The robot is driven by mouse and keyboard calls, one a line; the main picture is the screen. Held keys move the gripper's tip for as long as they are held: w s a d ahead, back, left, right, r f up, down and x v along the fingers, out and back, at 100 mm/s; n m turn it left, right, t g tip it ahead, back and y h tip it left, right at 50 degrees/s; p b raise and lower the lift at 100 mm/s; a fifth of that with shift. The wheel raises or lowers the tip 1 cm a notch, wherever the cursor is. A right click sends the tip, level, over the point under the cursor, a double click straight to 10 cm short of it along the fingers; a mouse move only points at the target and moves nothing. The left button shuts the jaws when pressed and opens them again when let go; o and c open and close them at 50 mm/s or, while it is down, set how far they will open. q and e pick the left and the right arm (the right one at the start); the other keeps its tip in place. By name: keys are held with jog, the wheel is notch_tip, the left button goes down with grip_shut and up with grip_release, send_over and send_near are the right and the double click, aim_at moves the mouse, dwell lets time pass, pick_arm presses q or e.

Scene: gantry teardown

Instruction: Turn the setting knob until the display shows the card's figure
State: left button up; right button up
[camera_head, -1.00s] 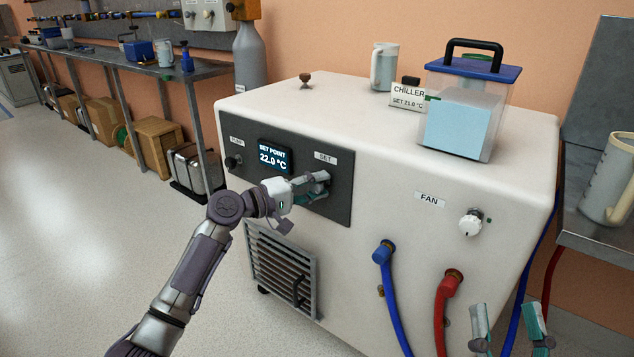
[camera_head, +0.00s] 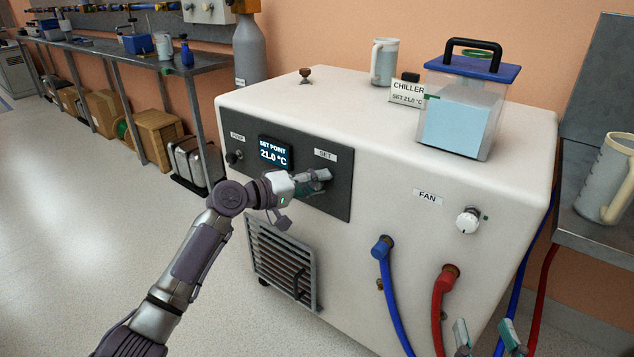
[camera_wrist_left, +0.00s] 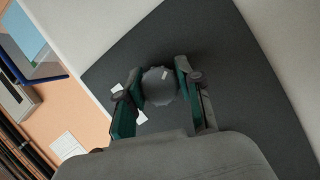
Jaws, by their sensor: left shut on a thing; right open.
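The chiller's display (camera_head: 273,152) reads SET POINT 21.0 °C. The card (camera_head: 408,93) on top of the chiller (camera_head: 330,110) reads CHILLER, SET 21.0 °C. My left gripper (camera_head: 318,181) is at the dark panel below the SET label (camera_head: 325,155), and its fingers hide the knob in the head view. In the left wrist view the round grey setting knob (camera_wrist_left: 159,86) sits between the two fingers of my left gripper (camera_wrist_left: 158,92), which is shut on it. A pale mark shows on the knob's face. My right gripper (camera_head: 485,338) is open and empty at the bottom edge.
A PUMP knob (camera_head: 234,157) is left of the display. A white FAN knob (camera_head: 468,220) is on the front. A blue hose (camera_head: 391,290) and a red hose (camera_head: 440,305) leave the front near my right gripper. A blue-lidded tank (camera_head: 465,110) stands on top.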

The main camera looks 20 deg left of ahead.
pick_arm(q)
jog(key=o, duration=1.2)
jog(key=shift+c, duration=0.2)
jog(key=v, duration=1.2)
jog(key=shift+f, duration=0.1)
